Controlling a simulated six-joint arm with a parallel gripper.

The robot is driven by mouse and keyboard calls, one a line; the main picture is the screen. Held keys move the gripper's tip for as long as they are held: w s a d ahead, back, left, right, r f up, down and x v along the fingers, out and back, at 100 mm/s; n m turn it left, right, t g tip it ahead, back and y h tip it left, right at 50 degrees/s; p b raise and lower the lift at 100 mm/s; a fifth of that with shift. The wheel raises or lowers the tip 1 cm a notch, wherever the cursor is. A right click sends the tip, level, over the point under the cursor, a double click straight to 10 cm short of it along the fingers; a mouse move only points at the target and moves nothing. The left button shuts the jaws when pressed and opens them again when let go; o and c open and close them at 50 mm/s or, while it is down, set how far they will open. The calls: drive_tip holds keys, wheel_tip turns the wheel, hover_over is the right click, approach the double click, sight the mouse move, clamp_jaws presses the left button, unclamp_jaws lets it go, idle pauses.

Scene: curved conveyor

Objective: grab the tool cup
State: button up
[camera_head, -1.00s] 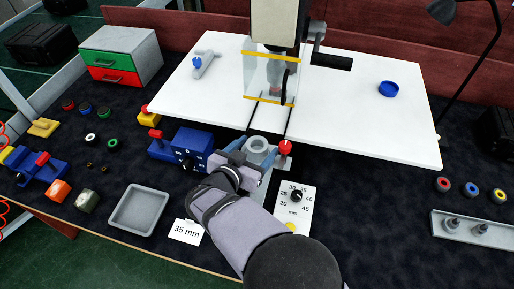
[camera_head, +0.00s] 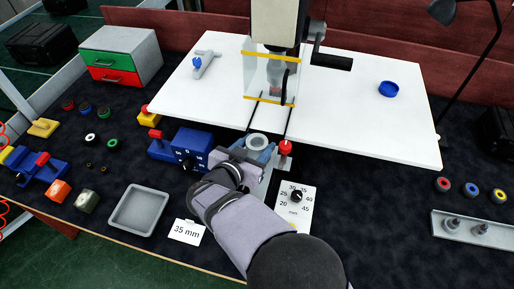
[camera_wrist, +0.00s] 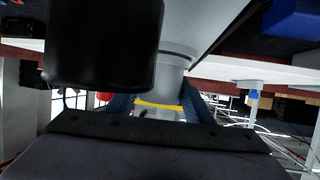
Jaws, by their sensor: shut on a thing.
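The tool cup (camera_head: 258,141) is a light grey ring-topped cylinder at the front edge of the white table, below the press. My gripper (camera_head: 257,151) comes from the front with its blue fingers on both sides of the cup, shut on it. In the wrist view, a grey cylinder that looks like the cup (camera_wrist: 177,62) stands between the blue fingers (camera_wrist: 158,107). The cup's lower part is hidden by my gripper in the head view. I cannot tell if the cup is lifted.
A blue dial box (camera_head: 194,146) is left of my gripper. A red knob (camera_head: 285,147) stands close on the right, with a white dial plate (camera_head: 296,214) in front. The press with its clear guard (camera_head: 262,78) is behind. A grey tray (camera_head: 139,209) lies front left.

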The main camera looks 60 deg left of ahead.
wheel_tip(320, 180, up, 9)
drive_tip(key=b, duration=0.1)
idle(0.3)
drive_tip(key=shift+r, duration=0.1)
